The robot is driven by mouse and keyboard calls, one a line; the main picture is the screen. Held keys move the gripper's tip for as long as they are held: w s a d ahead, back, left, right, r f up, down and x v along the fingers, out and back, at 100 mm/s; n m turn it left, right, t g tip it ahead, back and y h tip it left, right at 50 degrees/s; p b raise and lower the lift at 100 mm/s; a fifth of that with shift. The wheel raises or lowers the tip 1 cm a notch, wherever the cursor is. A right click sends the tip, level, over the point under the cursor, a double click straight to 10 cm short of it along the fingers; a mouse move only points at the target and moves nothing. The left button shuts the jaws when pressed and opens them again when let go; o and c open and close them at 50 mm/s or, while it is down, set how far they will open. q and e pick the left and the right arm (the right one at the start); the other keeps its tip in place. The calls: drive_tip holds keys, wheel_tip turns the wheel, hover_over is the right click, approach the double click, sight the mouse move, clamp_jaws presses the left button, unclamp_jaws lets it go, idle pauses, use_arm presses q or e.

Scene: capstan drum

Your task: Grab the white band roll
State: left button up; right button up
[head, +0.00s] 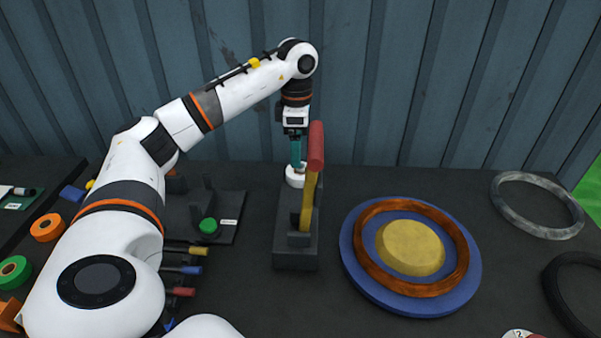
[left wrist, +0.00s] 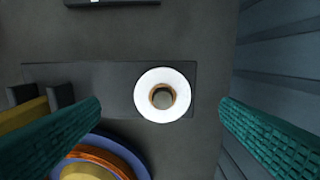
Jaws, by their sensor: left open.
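The white band roll (head: 295,176) sits at the far end of a dark block stand, near the back wall. In the left wrist view the white band roll (left wrist: 162,95) lies flat, with its round brown-rimmed hole facing me. My left gripper (head: 297,152) points down above the roll, partly hiding it in the head view. In the left wrist view its two teal fingers (left wrist: 160,124) are wide apart, one on each side of the roll, and nothing is between them in their grip. My right gripper is not in view.
A hammer with a red head (head: 316,146) and yellow handle stands in the dark stand (head: 296,262), close beside my left gripper. A blue disc (head: 354,270) with a copper ring is to the right. The corrugated wall (head: 400,80) is close behind.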

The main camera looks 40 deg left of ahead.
sight(300, 175)
use_arm(q)
wheel_tip(300, 175, down, 2)
drive_tip(key=f, duration=0.3)
drive_tip(key=f+p, duration=0.1)
drive_tip(key=f, duration=0.1)
drive_tip(key=shift+w+f, duration=0.25)
drive_tip(key=shift+f, duration=0.05)
drive_tip(key=shift+c, duration=0.4)
